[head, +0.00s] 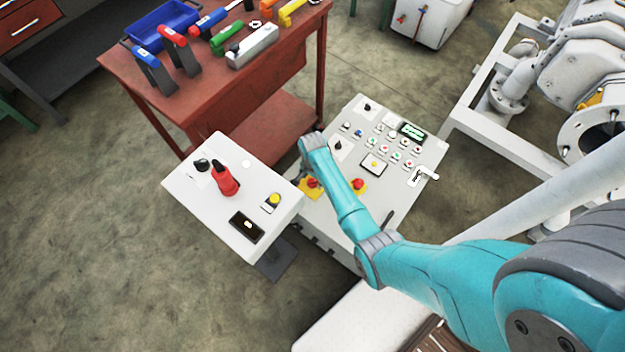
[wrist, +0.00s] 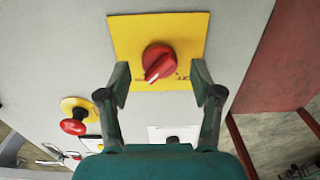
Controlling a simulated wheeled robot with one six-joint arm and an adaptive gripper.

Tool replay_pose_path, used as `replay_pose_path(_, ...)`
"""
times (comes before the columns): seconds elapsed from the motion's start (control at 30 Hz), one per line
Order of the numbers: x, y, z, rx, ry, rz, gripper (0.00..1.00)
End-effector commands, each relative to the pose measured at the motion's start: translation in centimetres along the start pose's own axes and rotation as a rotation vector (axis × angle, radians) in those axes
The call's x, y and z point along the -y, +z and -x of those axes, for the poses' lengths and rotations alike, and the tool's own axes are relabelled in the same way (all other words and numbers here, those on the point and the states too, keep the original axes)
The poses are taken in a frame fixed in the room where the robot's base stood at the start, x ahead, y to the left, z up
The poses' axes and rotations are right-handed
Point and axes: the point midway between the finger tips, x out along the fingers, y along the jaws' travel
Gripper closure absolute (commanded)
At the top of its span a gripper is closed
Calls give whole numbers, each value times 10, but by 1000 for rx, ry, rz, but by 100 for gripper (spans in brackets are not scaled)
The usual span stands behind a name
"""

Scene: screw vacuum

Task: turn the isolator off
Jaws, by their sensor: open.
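The isolator, a red rotary knob (wrist: 158,62) on a square yellow plate (wrist: 188,30), is near the middle of the wrist view. A white mark on the knob points to the lower left there. In the head view the knob (head: 313,183) shows beside my forearm, on the grey control panel. My gripper (wrist: 163,86) is open, with nothing between its fingers. In the wrist view its fingertips show below and to either side of the knob, with gaps. Whether they are level with it in depth I cannot tell. My fingers are not clearly visible in the head view.
A red emergency-stop button (wrist: 73,125) on yellow sits beside the isolator. The panel also bears several small buttons and a green display (head: 411,131). A separate white box (head: 190,198) with a red lever (head: 225,179) stands left. A red tool table (head: 140,90) stands behind.

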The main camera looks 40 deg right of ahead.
Motion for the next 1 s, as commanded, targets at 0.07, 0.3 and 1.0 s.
replay_pose_path(0.07,0,0,-6,0,0,0,35)
replay_pose_path(0.3,0,0,-12,0,-1,0,35)
replay_pose_path(1.0,0,0,-12,0,-1,21,95)
